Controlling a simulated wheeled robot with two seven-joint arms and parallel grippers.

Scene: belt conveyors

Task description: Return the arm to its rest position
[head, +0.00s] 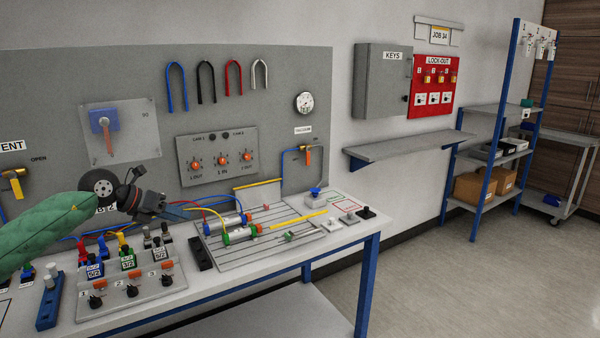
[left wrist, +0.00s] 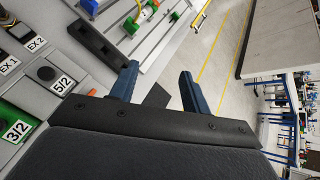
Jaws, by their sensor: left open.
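My left arm, in a green sleeve, comes in from the left in the head view. My left gripper (head: 180,211) is above the workbench (head: 365,232), over the area between the valve blocks and the slotted plate. In the left wrist view its two blue fingers (left wrist: 160,88) stand wide apart with nothing between them but a view of the bench edge and floor. My right gripper is not in view.
The slotted plate (head: 285,250) carries cylinders and tubing just right of the gripper. Several valves (head: 128,258) stand below it. A grey panel (head: 260,110) rises behind. A wall shelf (head: 405,150) and blue rack (head: 490,170) stand right; the floor (head: 470,280) there is clear.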

